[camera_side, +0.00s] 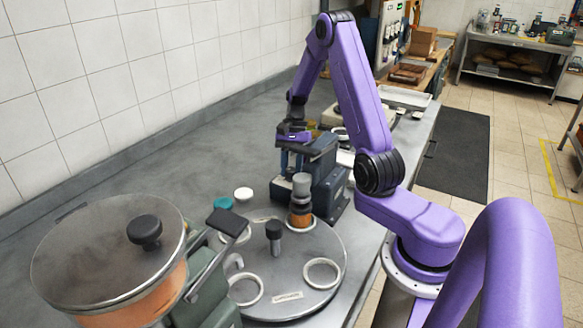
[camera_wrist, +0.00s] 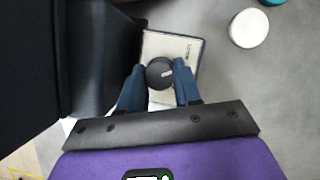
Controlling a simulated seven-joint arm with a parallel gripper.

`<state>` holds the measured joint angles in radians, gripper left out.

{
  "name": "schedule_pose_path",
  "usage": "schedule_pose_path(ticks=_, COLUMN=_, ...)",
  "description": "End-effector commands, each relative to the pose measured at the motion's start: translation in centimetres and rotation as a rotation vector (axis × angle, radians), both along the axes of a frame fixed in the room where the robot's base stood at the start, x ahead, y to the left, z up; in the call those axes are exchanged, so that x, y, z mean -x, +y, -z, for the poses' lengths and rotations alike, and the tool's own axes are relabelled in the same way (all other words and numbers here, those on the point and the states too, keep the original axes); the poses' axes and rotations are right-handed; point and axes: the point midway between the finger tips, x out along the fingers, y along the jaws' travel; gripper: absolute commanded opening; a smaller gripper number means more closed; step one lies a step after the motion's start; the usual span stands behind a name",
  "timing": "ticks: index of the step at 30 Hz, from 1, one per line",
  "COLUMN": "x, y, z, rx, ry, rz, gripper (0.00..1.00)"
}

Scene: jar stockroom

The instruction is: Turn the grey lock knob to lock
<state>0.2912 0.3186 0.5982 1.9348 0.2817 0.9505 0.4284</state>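The lock knob (camera_wrist: 160,72) is a round, dark grey knob with a pale pointer mark in the wrist view. It sits on a pale plate (camera_wrist: 158,46) with small lettering, probably "LOCK", near the upper right corner. The pointer mark points roughly right, below the lettering. My gripper (camera_wrist: 160,68) has one blue finger on each side of the knob, with little or no gap. I cannot tell whether they press on it. In the side view my gripper (camera_side: 293,150) is low at the dark green machine (camera_side: 328,188); the knob is hidden there.
A round grey turntable (camera_side: 318,243) with pale rings and a stacked orange-and-grey jar (camera_side: 301,205) is in front of the machine. A white lid (camera_side: 243,193) and a teal lid (camera_side: 223,203) lie nearby. A large lidded pot (camera_side: 108,252) stands at the left front.

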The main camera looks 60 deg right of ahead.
Motion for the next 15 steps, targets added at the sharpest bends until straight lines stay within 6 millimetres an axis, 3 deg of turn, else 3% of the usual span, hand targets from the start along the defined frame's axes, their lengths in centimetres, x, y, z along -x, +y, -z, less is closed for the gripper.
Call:
schedule_pose_path(ticks=5, x=-0.07, y=0.0, z=-0.02, rx=0.001, ry=0.0, rz=-0.026, gripper=0.03)
schedule_pose_path(ticks=10, x=-0.2, y=0.03, z=-0.03, rx=0.001, ry=-0.001, rz=-0.198, gripper=0.03)
schedule_pose_path(ticks=15, x=-0.22, y=0.02, z=-0.04, rx=0.001, ry=0.0, rz=-0.264, gripper=0.03)
